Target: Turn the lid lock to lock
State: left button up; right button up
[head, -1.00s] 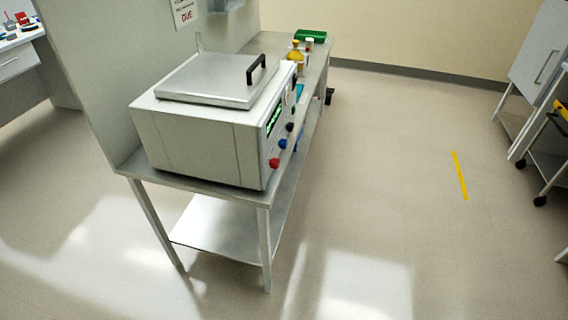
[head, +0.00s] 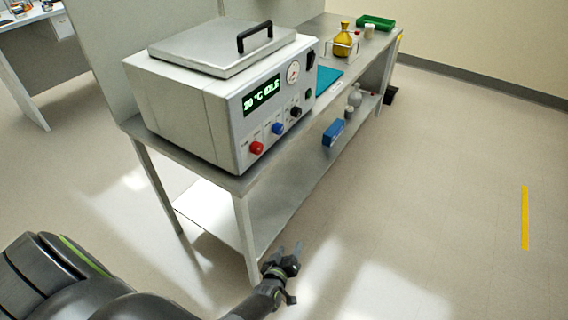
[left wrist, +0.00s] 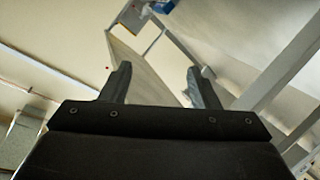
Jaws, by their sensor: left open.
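A white benchtop device (head: 180,110) stands on the near end of a metal bench. Its flat grey lid (head: 205,48) with a black handle (head: 255,37) looks closed. The front panel has a green display (head: 262,94) reading "20 °C IDLE", a red knob (head: 256,148), a blue knob (head: 278,129) and a black knob (head: 296,112). Their labels are too small to read, so I cannot tell which control is the lid lock. My left gripper (head: 289,251) is open and empty, low in front of the bench, apart from the device. Its fingers show in the left wrist view (left wrist: 158,72).
The metal bench (head: 185,160) has a lower shelf holding a blue box (head: 334,132) and a bottle. Farther along its top are a teal mat (head: 328,78), a yellow flask (head: 343,42) and a green tray (head: 376,23).

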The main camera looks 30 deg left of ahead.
aim_at(260, 150)
pick_arm(q)
jog(key=w+r+n+t+y+b, duration=0.3)
jog(key=w+r+n+y+b, duration=0.8)
jog(key=r+n, duration=0.65)
notch_tip(260, 150, up, 11)
jog(key=s+d+n+g+y+b, duration=0.25)
jog(key=n+g+y+b, duration=0.4)
jog(key=n+g, duration=1.3)
jog(key=a+n+t, duration=0.1)
jog(key=a, duration=0.4)
jog(key=w+a+n+t+h, duration=0.1)
jog(key=a, duration=0.5)
jog(key=a+n+t, duration=0.1)
jog(key=a, duration=0.4)
jog(key=shift+w+a+f+n+h+b, duration=0.1)
jog(key=shift+w+a+n+h+b, duration=0.2)
jog(key=shift+w+h+b, duration=0.1)
pick_arm(e)
jog(key=w+a+r+t+y, duration=0.1)
jog(key=w+a+r, duration=0.2)
jog(key=w, duration=0.2)
jog(key=shift+w+a, duration=0.2)
pick_arm(q)
jog(key=c, duration=1)
jog(key=shift+o, duration=0.2)
